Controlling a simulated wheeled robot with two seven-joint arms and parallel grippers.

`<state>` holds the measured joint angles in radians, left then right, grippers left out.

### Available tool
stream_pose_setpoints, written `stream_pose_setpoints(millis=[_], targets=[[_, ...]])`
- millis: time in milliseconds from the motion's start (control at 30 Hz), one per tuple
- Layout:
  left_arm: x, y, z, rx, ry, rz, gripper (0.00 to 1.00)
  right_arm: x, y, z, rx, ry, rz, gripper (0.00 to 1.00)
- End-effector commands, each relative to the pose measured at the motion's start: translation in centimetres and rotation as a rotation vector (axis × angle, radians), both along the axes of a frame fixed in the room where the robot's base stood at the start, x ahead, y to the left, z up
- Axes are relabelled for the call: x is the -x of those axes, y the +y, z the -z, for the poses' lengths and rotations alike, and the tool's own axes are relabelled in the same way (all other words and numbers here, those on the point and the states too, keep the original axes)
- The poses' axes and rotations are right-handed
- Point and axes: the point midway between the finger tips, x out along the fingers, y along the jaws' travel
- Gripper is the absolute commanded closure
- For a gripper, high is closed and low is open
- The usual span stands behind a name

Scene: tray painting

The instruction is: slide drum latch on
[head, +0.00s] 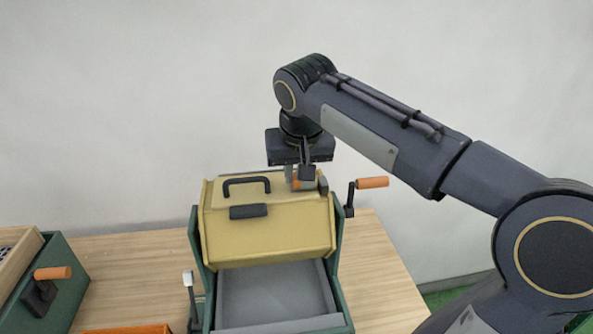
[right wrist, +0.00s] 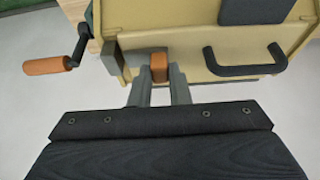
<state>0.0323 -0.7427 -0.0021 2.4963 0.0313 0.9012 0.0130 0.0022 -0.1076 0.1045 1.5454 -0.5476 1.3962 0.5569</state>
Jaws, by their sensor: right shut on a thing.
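The yellow drum (head: 265,232) sits between the green side walls of its stand, with a black handle (head: 246,182) on top and a dark grip pad (head: 248,211) on its front. The orange latch knob (right wrist: 159,68) is at the drum's top edge, beside the black handle in the right wrist view. My right gripper (head: 302,180) reaches down from above to the drum's top right. Its fingers (right wrist: 159,80) are shut on the latch knob, one on each side. My left gripper is not in view.
A crank with an orange handle (head: 371,182) sticks out right of the drum, close to my right gripper. A grey tray (head: 270,294) lies below the drum. A green box with an orange-handled crank (head: 52,273) stands at left. Bare wooden table (head: 135,273) lies between.

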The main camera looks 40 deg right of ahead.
Motion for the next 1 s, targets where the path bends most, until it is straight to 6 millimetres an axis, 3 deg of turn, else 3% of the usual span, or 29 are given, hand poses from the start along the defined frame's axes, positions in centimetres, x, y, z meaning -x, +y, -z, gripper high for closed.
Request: stream_pose_setpoints(millis=[233,500,733,767,800,900,1000], targets=[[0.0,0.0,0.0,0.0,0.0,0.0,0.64,0.1,-0.1,0.0,0.0,-0.001,0.001,1.0],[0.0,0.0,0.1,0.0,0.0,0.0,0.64,1.5,-2.7,0.0,0.0,-0.002,0.002,1.0],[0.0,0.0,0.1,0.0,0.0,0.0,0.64,1.5,-2.8,-0.1,0.003,-0.001,0.002,1.0],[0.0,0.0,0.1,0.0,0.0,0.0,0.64,1.5,-2.8,-0.1,0.003,-0.001,0.002,0.8],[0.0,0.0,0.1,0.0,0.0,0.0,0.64,1.5,-2.8,-0.1,0.003,-0.001,0.002,0.75],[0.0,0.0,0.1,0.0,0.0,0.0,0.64,1.5,-2.7,-0.1,0.002,0.0,0.002,0.62],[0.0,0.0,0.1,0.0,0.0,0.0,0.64,1.5,-2.7,0.0,0.001,-0.001,0.001,0.62]])
